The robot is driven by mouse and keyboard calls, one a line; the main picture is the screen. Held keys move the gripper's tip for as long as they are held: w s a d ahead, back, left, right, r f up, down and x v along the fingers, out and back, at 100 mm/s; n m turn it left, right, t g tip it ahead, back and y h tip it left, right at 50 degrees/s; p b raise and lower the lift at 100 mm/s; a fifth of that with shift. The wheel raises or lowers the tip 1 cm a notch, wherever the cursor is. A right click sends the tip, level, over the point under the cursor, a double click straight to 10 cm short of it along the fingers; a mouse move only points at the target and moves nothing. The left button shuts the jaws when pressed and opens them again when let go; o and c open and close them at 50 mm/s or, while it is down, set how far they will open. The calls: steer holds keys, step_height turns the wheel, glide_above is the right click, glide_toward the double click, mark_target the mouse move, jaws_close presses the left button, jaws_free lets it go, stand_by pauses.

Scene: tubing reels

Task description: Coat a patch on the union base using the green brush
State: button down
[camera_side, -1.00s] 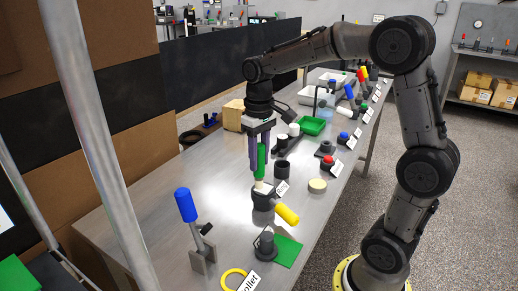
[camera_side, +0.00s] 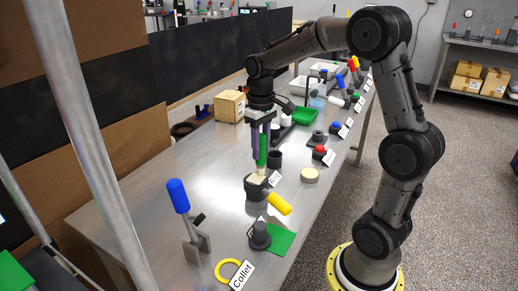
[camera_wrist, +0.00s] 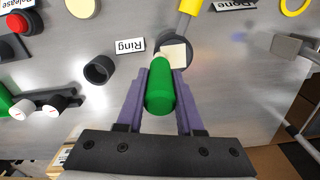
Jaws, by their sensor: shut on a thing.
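My gripper (camera_side: 262,157) has purple fingers shut on the upright green brush (camera_side: 263,150); its green handle (camera_wrist: 160,95) fills the space between the fingers in the wrist view. The brush's lower end is over a dark round part, likely the union base (camera_side: 256,190), which also shows in the wrist view (camera_wrist: 188,60). A pale cream square (camera_wrist: 174,54) lies at the top of this part, beside the brush's tip; it shows below the brush in the side view (camera_side: 257,180). I cannot tell whether the bristles touch it.
A yellow handle (camera_side: 279,203) sticks out beside the dark part. A dark open ring (camera_wrist: 100,69) stands near the "Ring" label (camera_wrist: 130,47). A blue-handled lever (camera_side: 178,195) and a yellow ring (camera_side: 228,270) are nearer the camera. The table's left side is fairly clear.

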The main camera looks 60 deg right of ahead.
steer(key=a, duration=0.4)
steer(key=shift+w+a, duration=0.15)
steer(key=shift+w, duration=0.1)
steer(key=shift+d, duration=2.55)
steer(key=a, duration=0.5)
steer(key=shift+a, duration=0.35)
step_height(320, 180, up, 8)
steer(key=shift+a, duration=0.25)
steer(key=shift+r, duration=0.1)
